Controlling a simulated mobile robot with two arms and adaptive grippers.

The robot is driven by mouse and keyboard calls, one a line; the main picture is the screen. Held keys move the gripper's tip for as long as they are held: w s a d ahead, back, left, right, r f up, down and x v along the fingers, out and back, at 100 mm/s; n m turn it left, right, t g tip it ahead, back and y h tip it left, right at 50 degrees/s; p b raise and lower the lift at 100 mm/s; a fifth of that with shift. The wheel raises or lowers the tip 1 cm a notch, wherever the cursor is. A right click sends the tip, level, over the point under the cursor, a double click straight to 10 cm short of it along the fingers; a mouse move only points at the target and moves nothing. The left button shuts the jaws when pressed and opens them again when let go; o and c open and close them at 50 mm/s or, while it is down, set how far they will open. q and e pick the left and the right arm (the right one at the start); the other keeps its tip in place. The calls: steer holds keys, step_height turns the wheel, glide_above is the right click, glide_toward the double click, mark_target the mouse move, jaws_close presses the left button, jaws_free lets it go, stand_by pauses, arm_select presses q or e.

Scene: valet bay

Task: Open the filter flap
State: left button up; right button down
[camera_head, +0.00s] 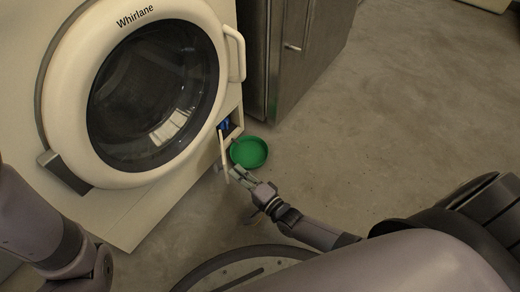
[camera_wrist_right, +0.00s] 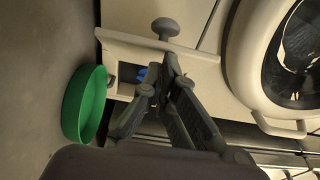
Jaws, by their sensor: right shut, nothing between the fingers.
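The filter flap (camera_head: 223,155) is a narrow cream panel at the lower right corner of the washing machine (camera_head: 120,208). It stands swung out from the front, and a dark recess with a blue part (camera_head: 225,125) shows behind it. In the right wrist view the recess (camera_wrist_right: 127,72) and some blue show beside the cream flap (camera_wrist_right: 120,45). My right gripper (camera_head: 238,174) is shut and empty, close to the flap's outer end; it also shows in the right wrist view (camera_wrist_right: 160,75). I cannot tell whether it touches the flap. My left gripper is out of view.
A green dish (camera_head: 249,152) stands on the floor just right of the flap, beside my right gripper; it also shows in the right wrist view (camera_wrist_right: 83,103). A dark metal cabinet (camera_head: 292,60) stands right of the machine. The floor (camera_head: 400,110) further right is clear.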

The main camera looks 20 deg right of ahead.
stand_by(0.4)
steer(key=v, duration=1.2)
